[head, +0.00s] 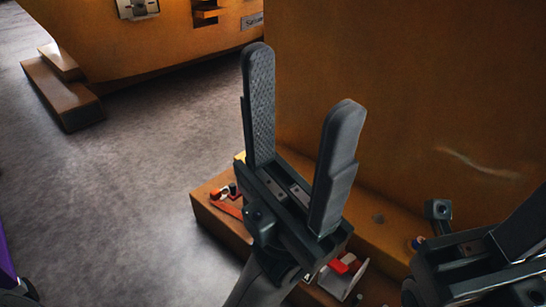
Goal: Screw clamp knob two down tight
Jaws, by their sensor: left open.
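My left gripper (303,77) stands in the middle of the view, pointing up, with its two dark fingers wide apart and nothing between them. My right gripper (488,262) is at the lower right and partly cut off by the picture edge; I cannot tell how far its fingers are apart. I cannot make out clamp knob two for certain. A small round blue and yellow part (418,243) shows just left of the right gripper, partly hidden.
A large orange-brown casting wall (420,90) fills the right. Its low ledge (218,222) bears an orange-red piece (226,208) and an open white tray (337,284) with red parts. Another casting (160,45) with a step (68,95) stands back left. Grey floor (140,180) is clear.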

